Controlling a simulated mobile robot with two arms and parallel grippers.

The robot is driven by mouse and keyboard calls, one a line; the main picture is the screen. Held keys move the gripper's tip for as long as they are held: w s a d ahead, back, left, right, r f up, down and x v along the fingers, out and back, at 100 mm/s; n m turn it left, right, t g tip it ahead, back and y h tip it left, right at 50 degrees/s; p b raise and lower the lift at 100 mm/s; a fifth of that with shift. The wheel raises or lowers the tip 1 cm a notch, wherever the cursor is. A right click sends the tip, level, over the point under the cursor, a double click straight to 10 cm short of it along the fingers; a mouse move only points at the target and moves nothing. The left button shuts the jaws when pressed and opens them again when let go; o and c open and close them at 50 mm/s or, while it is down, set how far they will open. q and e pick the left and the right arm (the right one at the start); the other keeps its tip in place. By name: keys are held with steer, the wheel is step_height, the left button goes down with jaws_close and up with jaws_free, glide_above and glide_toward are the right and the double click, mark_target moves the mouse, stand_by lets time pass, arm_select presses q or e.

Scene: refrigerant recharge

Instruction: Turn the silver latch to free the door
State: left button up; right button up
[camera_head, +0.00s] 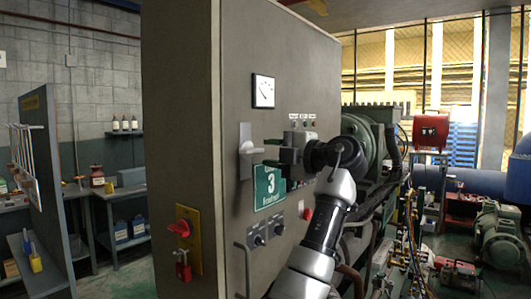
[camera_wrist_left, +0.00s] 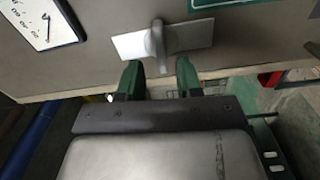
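The silver latch (camera_head: 246,150) is a bright plate with a raised handle on the front of the grey cabinet door (camera_head: 217,190). In the left wrist view the latch (camera_wrist_left: 160,40) lies just beyond my fingertips, its handle in line with the gap between them. My left gripper (camera_head: 267,152) is at the latch's right side in the head view, its green fingers pointing at it. In the wrist view the left gripper (camera_wrist_left: 158,68) is open, with nothing between the fingers. The door looks closed. My right gripper is not in view.
A dial gauge (camera_head: 264,91) sits above the latch and a green number 3 sign (camera_head: 270,187) below it. A red rotary handle (camera_head: 186,220) and a red padlock (camera_head: 183,265) are on the cabinet's side at lower left. Green machinery (camera_head: 362,140) stands behind my arm.

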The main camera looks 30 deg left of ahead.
arm_select(q)
steer(key=d, duration=0.6)
steer(key=shift+s+d, duration=0.2)
steer(key=shift+s, duration=0.1)
